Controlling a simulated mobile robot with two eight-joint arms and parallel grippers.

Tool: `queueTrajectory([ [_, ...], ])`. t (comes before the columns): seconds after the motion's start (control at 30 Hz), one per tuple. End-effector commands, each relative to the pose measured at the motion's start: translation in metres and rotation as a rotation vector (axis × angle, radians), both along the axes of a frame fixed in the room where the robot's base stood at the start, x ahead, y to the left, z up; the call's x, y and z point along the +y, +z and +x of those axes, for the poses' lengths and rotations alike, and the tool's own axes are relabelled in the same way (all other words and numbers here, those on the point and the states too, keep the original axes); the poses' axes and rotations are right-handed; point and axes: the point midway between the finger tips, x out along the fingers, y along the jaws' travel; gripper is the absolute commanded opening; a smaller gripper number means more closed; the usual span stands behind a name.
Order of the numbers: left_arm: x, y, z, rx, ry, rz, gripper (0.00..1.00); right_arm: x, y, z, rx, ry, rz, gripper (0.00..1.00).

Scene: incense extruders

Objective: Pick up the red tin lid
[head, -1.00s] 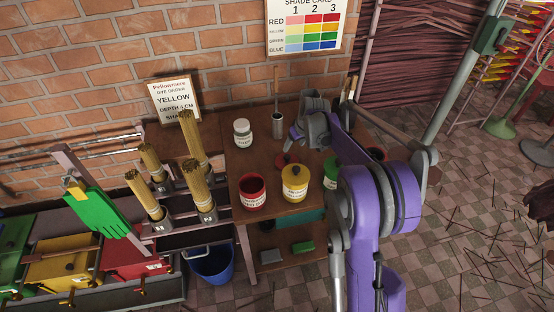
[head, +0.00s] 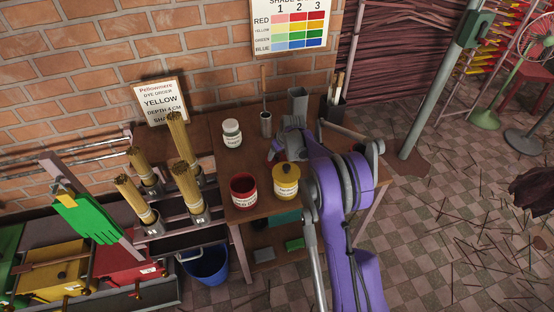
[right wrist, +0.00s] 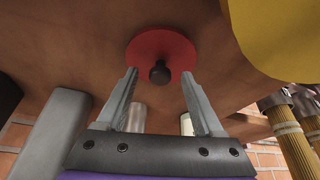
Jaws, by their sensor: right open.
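The red tin lid (right wrist: 160,46) lies flat on the table in the right wrist view, with a dark round knob (right wrist: 160,73) at its middle. My right gripper (right wrist: 160,75) is open, its two fingertips on either side of the knob and near the lid's edge; nothing is held. I cannot tell how much height lies between the fingertips and the lid. My left gripper is out of view.
The open red tin (head: 243,189) and the lidded yellow tin (head: 286,182) stand at the table's front. A white jar (head: 231,133), a metal cup (head: 266,124) and a grey container (head: 298,103) stand behind. Incense bundles (head: 186,185) stand left of the table.

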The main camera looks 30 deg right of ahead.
Motion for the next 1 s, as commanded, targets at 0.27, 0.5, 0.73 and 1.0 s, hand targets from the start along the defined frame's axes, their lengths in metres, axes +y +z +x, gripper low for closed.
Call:
queueTrajectory([
  [0.27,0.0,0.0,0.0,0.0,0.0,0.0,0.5,0.0,0.0,0.0,0.0,0.0,0.0,0.36],
  [0.5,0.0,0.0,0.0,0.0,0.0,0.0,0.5,0.0,0.0,0.0,0.0,0.0,0.0,0.0],
  [0.73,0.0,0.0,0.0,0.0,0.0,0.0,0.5,0.0,0.0,0.0,0.0,0.0,0.0,0.0],
  [1.0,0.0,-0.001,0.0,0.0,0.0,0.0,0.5,0.0,0.023,-0.001,0.0,0.0,0.0,0.0],
])
